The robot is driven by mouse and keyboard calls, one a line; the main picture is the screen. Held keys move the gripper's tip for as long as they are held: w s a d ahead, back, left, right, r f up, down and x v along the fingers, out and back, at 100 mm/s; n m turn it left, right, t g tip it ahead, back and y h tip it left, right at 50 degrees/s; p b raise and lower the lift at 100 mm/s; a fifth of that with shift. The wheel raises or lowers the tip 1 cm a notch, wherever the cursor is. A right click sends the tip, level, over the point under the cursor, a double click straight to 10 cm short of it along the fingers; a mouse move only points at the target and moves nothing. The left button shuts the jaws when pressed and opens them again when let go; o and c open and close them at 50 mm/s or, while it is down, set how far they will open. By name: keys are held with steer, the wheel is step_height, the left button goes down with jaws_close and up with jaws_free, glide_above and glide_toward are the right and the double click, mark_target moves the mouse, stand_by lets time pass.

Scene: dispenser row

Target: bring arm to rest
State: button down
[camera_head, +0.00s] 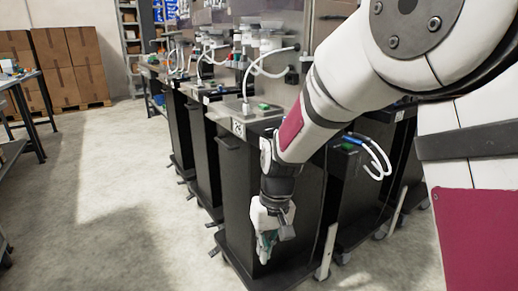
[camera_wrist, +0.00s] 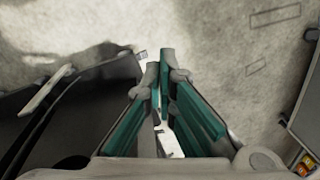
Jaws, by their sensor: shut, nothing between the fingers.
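My arm reaches down from the upper right in the head view, and my gripper (camera_head: 266,247) hangs low in front of the nearest black dispenser cabinet (camera_head: 236,185). The gripper points downward. In the wrist view my gripper (camera_wrist: 164,75) shows its two green-padded fingers closed together at the tips, with nothing between them. Below the tips is the pale concrete floor (camera_wrist: 215,35). Whether the gripper touches the cabinet front cannot be told.
Several black cabinets stand in a row with white hoses and a green button (camera_head: 264,106) on top. Stacked cardboard boxes (camera_head: 70,65) stand at the back left. A dark-framed table (camera_head: 22,95) is at the left edge. The floor (camera_head: 110,190) between is clear.

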steer(key=s+d+r+m, duration=0.2)
steer(key=s+d+r, duration=0.9)
steer(key=s+r, duration=0.3)
steer(key=s+d+r+m+h, duration=0.1)
steer(key=s+d, duration=0.2)
steer(key=s, duration=0.6)
steer(key=s+d+m, duration=0.1)
steer(key=s+d, duration=0.3)
steer(key=s, duration=0.5)
step_height(320, 180, up, 30)
steer(key=t+p, duration=0.4)
steer(key=p, duration=2.4)
steer(key=shift+w+t, duration=0.25)
steer(key=shift+t, duration=0.05)
